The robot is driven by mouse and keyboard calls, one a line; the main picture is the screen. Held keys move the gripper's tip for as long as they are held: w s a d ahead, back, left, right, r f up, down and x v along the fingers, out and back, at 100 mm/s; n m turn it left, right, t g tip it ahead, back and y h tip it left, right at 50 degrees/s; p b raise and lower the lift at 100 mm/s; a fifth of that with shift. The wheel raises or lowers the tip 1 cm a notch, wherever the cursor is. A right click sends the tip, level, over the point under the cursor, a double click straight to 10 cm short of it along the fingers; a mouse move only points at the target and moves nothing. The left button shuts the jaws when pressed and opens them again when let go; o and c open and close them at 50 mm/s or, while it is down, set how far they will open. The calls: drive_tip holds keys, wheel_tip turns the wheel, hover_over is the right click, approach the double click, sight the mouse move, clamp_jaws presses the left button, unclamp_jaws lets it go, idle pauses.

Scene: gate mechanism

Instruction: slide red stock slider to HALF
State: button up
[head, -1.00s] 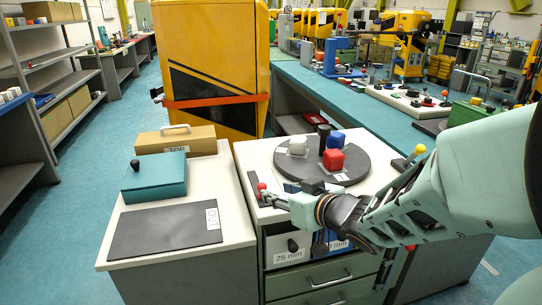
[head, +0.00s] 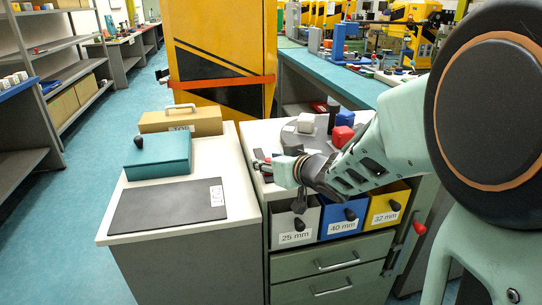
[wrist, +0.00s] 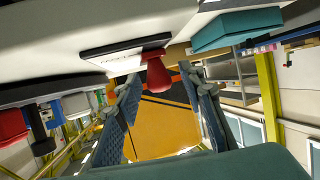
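The red knob of the stock slider (wrist: 155,74) stands on a dark labelled plate (wrist: 100,48) in the wrist view, which is turned about upside down. The label is too small to read. My gripper (wrist: 163,84) is open, with one finger on each side of the knob in the picture. I see gaps between the knob and both fingers, and cannot tell how deep it sits between them. In the head view, my gripper (head: 277,170) is at the left edge of the right cabinet top, beside the dark plate (head: 259,154). The knob is mostly hidden there.
A round dark turntable (head: 290,136) carries a white block (head: 306,122) and a red block (head: 342,134) behind my gripper. Grey (head: 309,223), blue (head: 334,229) and yellow (head: 378,217) bins sit below. A teal box (head: 158,160) stands on the left cabinet.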

sight(264, 150)
clamp_jaws()
drive_tip(key=w+p, duration=0.1)
drive_tip(key=w, duration=0.1)
drive_tip(key=w+a+p, duration=0.1)
drive_tip(key=w, duration=0.1)
drive_tip(key=shift+w+a+r, duration=0.1)
drive_tip(key=shift+w+r, duration=0.05)
drive_tip(key=shift+w+a+p, duration=0.2)
drive_tip(key=shift+w+p, duration=0.1)
drive_tip(key=shift+w, duration=0.4)
drive_tip(key=shift+o, duration=0.4)
unclamp_jaws()
